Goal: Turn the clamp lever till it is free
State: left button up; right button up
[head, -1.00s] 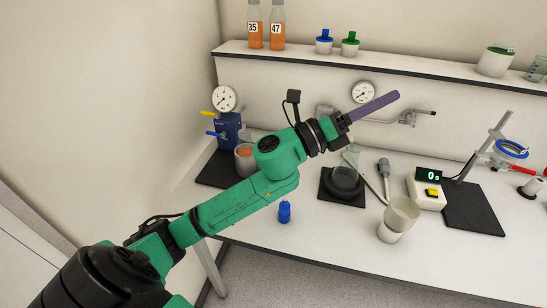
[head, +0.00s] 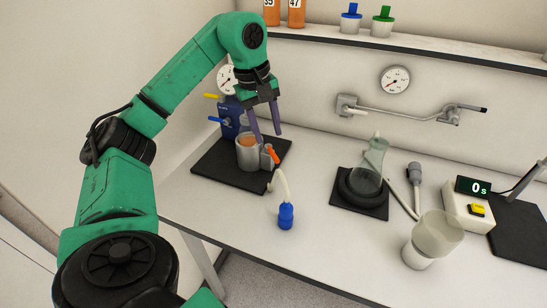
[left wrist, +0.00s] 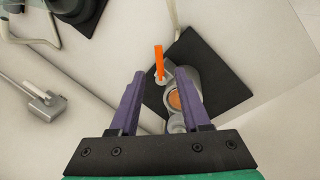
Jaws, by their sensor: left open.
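The orange clamp lever (head: 271,155) sticks up from a small grey clamp (head: 267,162) at the right side of a metal cup (head: 247,158) with orange contents. My left gripper (head: 269,137) is open and points down just above the lever and cup. Whether a finger touches the lever I cannot tell. My right gripper is out of view.
The cup stands on a black mat (head: 208,175). A pale hose (head: 284,185) runs down to a blue fitting (head: 286,215). A blue valve block (head: 233,118) stands behind the cup. A flask (head: 370,165) stands to the right. The front table middle is clear.

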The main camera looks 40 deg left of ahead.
aim_at(274, 155)
pick_arm(q)
jog(key=f, duration=0.2)
jog(key=w+f, duration=0.1)
jog(key=f, duration=0.3)
jog(key=shift+w+d+f, duration=0.15)
jog(key=shift+d+f, duration=0.15)
jog(key=shift+f, duration=0.1)
grip_shut()
dwell(0.8)
